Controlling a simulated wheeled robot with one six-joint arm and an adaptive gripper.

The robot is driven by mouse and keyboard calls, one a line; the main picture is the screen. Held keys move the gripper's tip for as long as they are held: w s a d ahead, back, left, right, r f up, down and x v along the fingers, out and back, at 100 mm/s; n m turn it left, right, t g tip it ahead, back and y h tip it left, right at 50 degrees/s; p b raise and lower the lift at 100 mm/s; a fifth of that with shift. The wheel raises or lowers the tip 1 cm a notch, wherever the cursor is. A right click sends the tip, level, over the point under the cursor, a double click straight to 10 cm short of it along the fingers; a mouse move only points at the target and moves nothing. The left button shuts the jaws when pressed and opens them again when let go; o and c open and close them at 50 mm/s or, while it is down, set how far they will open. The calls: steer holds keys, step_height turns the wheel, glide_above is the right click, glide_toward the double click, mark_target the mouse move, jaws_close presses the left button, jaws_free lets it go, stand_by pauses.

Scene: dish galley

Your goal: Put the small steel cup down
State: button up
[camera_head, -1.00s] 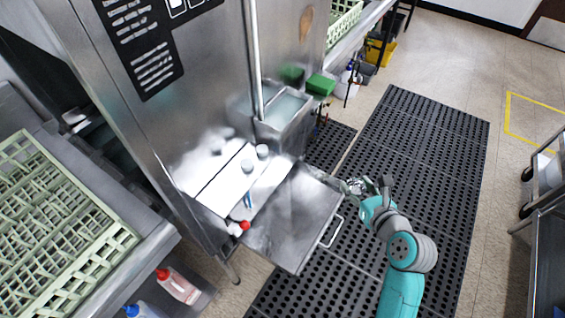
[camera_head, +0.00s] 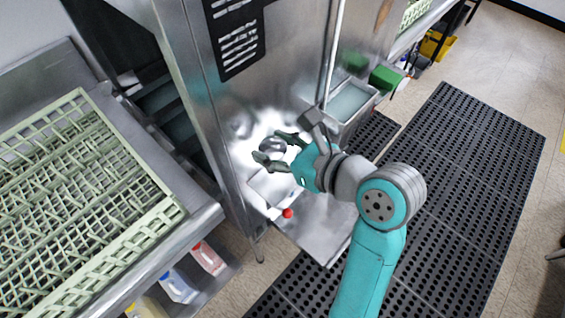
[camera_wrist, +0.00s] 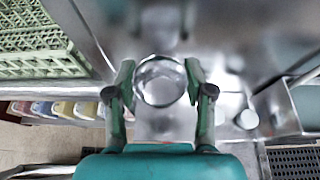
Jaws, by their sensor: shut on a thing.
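The small steel cup (camera_wrist: 160,82) is shiny and round-rimmed, and the wrist view looks into it from above. My gripper (camera_wrist: 160,84) is shut on it, with one finger on each side. In the head view my gripper (camera_head: 272,148) holds the cup (camera_head: 272,146) in front of the steel machine, above the ledge and the pulled-out drawer (camera_head: 322,222). The gap between the cup and the surface below cannot be told. My arm hides part of the ledge and drawer.
A green dish rack (camera_head: 70,200) lies on the counter at left. A steel basin (camera_head: 350,105) with a green box (camera_head: 386,78) beyond it is at right. A red-capped item (camera_head: 287,213) is near the drawer's left side. Black perforated mats (camera_head: 450,190) cover the floor.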

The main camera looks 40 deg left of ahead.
mark_target(276, 180)
steer(key=shift+f, duration=4.3)
steer(key=shift+f, duration=0.15)
steer(key=o, duration=1)
steer(key=shift+r, duration=0.2)
steer(key=v, duration=1.2)
